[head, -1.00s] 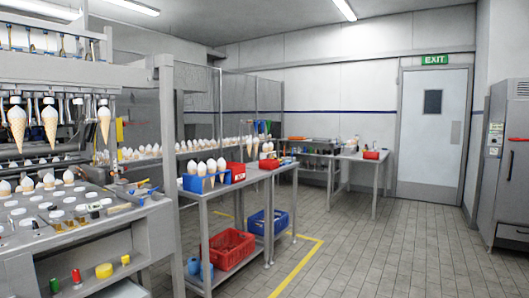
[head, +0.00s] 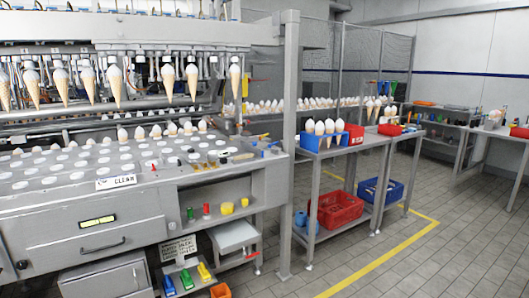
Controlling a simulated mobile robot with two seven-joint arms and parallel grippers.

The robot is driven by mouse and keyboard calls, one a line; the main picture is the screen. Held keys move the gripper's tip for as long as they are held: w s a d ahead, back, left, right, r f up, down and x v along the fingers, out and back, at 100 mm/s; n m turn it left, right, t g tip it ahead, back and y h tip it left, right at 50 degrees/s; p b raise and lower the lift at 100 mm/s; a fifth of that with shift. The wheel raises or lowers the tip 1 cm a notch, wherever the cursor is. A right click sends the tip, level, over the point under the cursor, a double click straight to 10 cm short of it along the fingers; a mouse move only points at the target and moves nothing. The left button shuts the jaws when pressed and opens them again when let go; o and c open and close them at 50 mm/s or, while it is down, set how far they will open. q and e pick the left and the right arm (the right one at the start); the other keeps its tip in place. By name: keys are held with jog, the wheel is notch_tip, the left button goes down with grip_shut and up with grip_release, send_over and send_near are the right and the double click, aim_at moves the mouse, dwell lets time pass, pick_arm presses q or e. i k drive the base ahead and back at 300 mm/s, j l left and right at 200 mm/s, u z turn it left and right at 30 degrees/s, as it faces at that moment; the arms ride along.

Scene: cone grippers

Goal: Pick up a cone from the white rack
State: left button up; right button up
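Several cones with white tops hang point-down in a row from the machine, one of them at its right end (head: 235,82). A further row of white tops (head: 290,104) runs behind the machine's post, and a few cones (head: 373,108) stand farther back. I cannot make out a clearly white rack. Neither of my grippers shows in the head view.
The grey machine (head: 120,238) with its perforated top fills the left. The metal side table (head: 372,138) carries a red bin (head: 353,133) on top and a red crate (head: 335,211) and blue crate (head: 381,190) below. Grey tiled floor (head: 450,265) is free at the right.

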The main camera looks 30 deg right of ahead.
aim_at(388, 110)
jog(key=i+l+z, duration=0.25)
jog(key=l+z, duration=0.2)
jog(key=l, duration=0.2)
jog(key=i+l+z, duration=0.45)
jog(key=l, duration=0.2)
jog(key=i+l+z, duration=0.3)
jog(key=l+z, duration=0.15)
jog(key=i+l+z, duration=0.35)
jog(key=i+z, duration=0.15)
jog(key=i+l+z, duration=0.1)
jog(key=i+z, duration=0.35)
jog(key=i+l, duration=0.15)
jog(key=i, duration=2.85)
